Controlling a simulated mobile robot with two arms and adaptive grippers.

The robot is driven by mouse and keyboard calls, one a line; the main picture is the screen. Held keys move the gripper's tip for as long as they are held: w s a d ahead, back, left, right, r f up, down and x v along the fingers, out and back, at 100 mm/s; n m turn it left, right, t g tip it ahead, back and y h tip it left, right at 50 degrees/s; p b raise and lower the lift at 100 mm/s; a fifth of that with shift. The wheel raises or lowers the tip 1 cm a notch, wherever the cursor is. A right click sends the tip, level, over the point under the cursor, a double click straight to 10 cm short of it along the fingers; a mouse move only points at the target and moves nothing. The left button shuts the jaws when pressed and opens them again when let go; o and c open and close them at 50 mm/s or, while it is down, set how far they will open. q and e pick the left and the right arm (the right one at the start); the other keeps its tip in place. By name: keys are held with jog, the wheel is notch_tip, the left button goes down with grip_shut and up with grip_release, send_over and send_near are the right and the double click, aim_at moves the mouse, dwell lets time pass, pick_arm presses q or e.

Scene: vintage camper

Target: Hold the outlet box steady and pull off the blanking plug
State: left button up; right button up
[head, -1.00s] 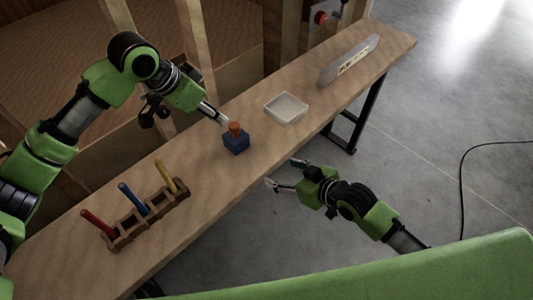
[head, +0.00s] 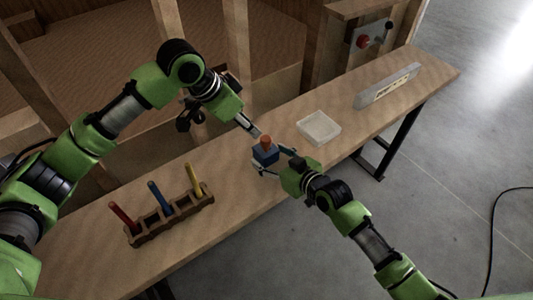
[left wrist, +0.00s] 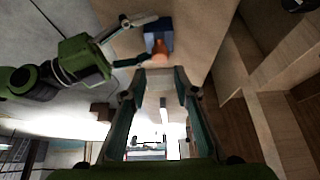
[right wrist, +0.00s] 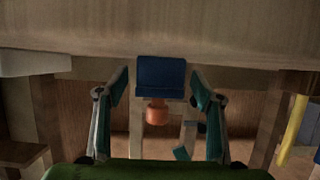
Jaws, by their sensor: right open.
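The blue outlet box (head: 265,155) stands on the workbench with the orange blanking plug (head: 265,142) on top. My right gripper (head: 273,161) is open, its fingers on either side of the box. In the right wrist view the box (right wrist: 161,76) sits between the fingertips with gaps at both sides, and the plug (right wrist: 157,112) shows too. In the left wrist view the plug (left wrist: 160,50) lies just beyond the fingertips (left wrist: 163,76).
A brown rack (head: 172,222) with red, blue and yellow tools stands on the left of the workbench (head: 100,265). A shallow white tray (head: 319,128) lies right of the box, and a grey long tool (head: 387,86) stands farther right. Bare bench lies between rack and box.

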aim_at(265, 140)
jog(key=shift+x, duration=1.5)
jog(key=c, duration=1.3)
pick_arm(q)
jog(key=o, duration=0.3)
jog(key=shift+w+d+f+n+g+y, duration=0.15)
jog(key=shift+w+d+f+n+y, duration=0.35)
jog(key=shift+d+f+n, duration=0.75)
jog(key=shift+w+d+f+n+g+y, duration=0.15)
jog(key=shift+w+f+n+y, duration=0.4)
jog(key=shift+f, duration=1.45)
jog(key=shift+w+d+f+n+g+y, duration=0.1)
jog(key=shift+w+d+f+n+y, duration=0.2)
jog(key=shift+d+f+n+y, duration=0.8)
jog(key=shift+a+f+h, duration=0.3)
jog(key=shift+f+h, duration=0.15)
jog(key=shift+f, duration=0.05)
